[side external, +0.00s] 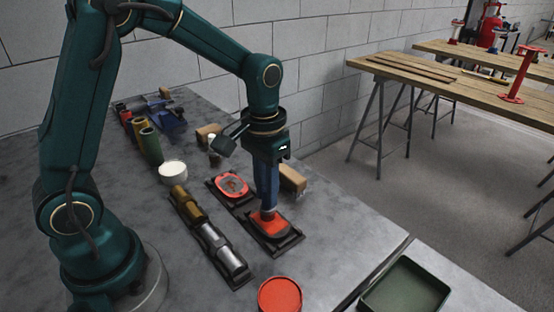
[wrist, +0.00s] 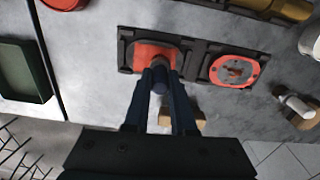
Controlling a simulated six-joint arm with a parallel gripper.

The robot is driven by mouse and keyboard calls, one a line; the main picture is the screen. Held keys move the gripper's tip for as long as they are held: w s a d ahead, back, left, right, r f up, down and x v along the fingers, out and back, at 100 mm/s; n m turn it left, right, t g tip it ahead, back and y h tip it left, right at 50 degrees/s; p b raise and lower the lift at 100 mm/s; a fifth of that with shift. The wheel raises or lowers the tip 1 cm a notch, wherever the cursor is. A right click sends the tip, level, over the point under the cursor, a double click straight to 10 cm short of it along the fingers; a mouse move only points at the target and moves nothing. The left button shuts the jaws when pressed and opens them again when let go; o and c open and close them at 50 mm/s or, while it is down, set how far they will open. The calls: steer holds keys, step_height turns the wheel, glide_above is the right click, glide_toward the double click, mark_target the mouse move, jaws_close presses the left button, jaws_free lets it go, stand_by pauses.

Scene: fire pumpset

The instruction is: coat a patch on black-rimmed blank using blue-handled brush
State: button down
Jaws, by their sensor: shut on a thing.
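My gripper (side external: 268,198) points straight down and is shut on the blue-handled brush (wrist: 160,80), whose handle shows between the fingers in the wrist view. The brush head is at the face of the nearer blank (side external: 282,229), which lies in a dark holder; contact looks likely, but the fingers partly hide it. This blank (wrist: 146,52) shows red-orange with a darker grey area and a dark edge around it. A second blank (side external: 232,184), with a red rim and a grey, red-marked middle, lies in the adjoining holder; it also shows in the wrist view (wrist: 250,72).
A round red-topped container (side external: 280,294) stands at the front, near a green tray (side external: 405,287). Metal and brass cylinders (side external: 222,250) lie in a rack left of the blanks. A white-topped cup (side external: 172,171) and a tan block (side external: 292,178) are nearby.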

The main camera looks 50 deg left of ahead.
steer(key=shift+d, duration=2.5)
steer(key=shift+a, duration=4.25)
step_height(320, 180, up, 8)
steer(key=shift+d, duration=0.1)
